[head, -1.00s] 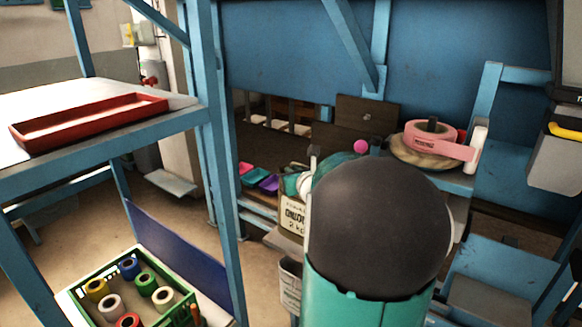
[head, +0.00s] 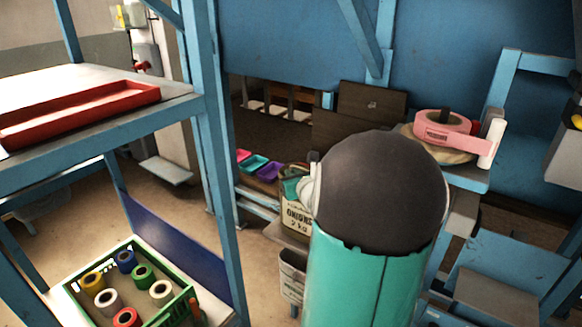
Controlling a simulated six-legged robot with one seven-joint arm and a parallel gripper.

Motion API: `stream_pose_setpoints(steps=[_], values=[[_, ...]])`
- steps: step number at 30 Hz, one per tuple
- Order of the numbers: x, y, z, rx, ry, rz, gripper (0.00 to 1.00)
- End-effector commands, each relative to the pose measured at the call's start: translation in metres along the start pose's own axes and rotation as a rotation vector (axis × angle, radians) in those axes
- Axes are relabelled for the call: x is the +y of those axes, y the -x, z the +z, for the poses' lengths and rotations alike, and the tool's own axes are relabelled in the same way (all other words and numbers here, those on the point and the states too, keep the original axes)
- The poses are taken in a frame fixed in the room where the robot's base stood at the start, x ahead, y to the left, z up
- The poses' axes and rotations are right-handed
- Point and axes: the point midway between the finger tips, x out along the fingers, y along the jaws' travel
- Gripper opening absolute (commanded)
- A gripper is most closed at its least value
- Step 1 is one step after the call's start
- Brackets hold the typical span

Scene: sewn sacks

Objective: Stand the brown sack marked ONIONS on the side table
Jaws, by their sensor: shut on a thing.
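The sack marked ONIONS (head: 296,216) is upright left of my arm, its pale printed face showing "ONIONS 2 kg". Its right side is hidden behind my arm. My gripper (head: 293,187) is at the top of the sack and shut on it; the fingertips are mostly hidden. A small pale tabletop (head: 274,232), which looks like the side table, shows at the sack's lower left. The sack's base is at or just above this top; I cannot tell whether they touch.
A pale bin (head: 290,277) is below the sack. Small coloured trays (head: 255,165) lie behind it. A blue rack post (head: 216,170) stands to the left, with a red tray (head: 80,112) and a green crate of spools (head: 72,290).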

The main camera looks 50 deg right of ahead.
Motion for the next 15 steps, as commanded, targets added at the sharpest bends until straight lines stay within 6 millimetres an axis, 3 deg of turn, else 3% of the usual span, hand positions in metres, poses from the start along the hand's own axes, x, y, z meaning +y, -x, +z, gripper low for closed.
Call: stream_pose_setpoints(steps=[12, 13, 15], values=[[-0.001, 0.004, -0.011, -0.011, 0.004, -0.003, 0.00], [-0.001, 0.004, -0.017, 0.002, -0.003, -0.003, 0.11], [-0.001, 0.004, -0.016, 0.001, -0.003, -0.003, 0.25]])
